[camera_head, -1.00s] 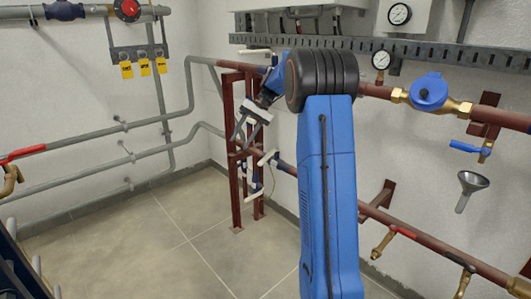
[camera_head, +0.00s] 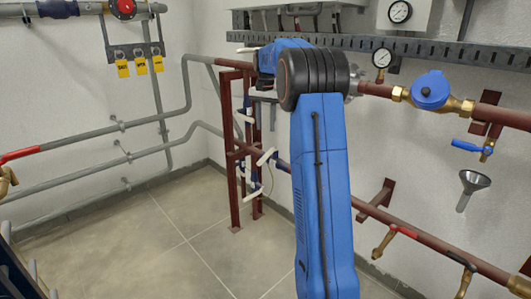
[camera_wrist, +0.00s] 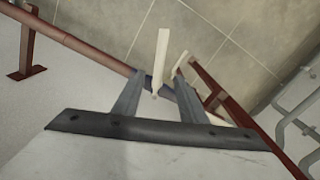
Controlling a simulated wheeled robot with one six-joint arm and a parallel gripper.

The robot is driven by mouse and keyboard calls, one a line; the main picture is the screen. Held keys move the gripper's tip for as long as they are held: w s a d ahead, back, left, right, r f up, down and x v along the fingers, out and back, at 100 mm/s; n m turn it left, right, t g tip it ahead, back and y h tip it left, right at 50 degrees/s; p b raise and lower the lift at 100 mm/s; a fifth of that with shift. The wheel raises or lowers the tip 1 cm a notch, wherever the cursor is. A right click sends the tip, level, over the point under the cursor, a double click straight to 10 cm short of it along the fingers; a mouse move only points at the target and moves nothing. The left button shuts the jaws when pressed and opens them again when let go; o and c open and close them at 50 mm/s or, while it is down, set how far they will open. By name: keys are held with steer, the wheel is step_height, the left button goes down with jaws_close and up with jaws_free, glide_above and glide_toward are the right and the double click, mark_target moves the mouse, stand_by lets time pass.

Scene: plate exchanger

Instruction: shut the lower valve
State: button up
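The lower valve has a white lever handle (camera_head: 265,156) and a blue body (camera_head: 283,166) on the lower red-brown pipe, beside the red-brown frame. My gripper (camera_head: 264,118) is above it, fingers pointing down, partly hidden behind my arm. In the wrist view, my gripper (camera_wrist: 158,80) is open, its two grey fingers spread. A white lever (camera_wrist: 161,55), apparently the lower valve's, shows in the gap between the fingers. Its blue body (camera_wrist: 166,93) is partly seen below. I see no contact; the depth between fingers and lever is unclear.
The red-brown frame (camera_head: 235,160) stands just left of the valve, with other white levers (camera_head: 250,118) on it. In the wrist view, the frame (camera_wrist: 218,95) is close to the right finger. The lower pipe (camera_head: 420,248) runs along the wall. The floor (camera_head: 170,240) is clear.

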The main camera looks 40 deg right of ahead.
mark_target(265, 155)
step_height(265, 155, down, 13)
steer(key=shift+f, duration=0.1)
stand_by(0.4)
jaws_close()
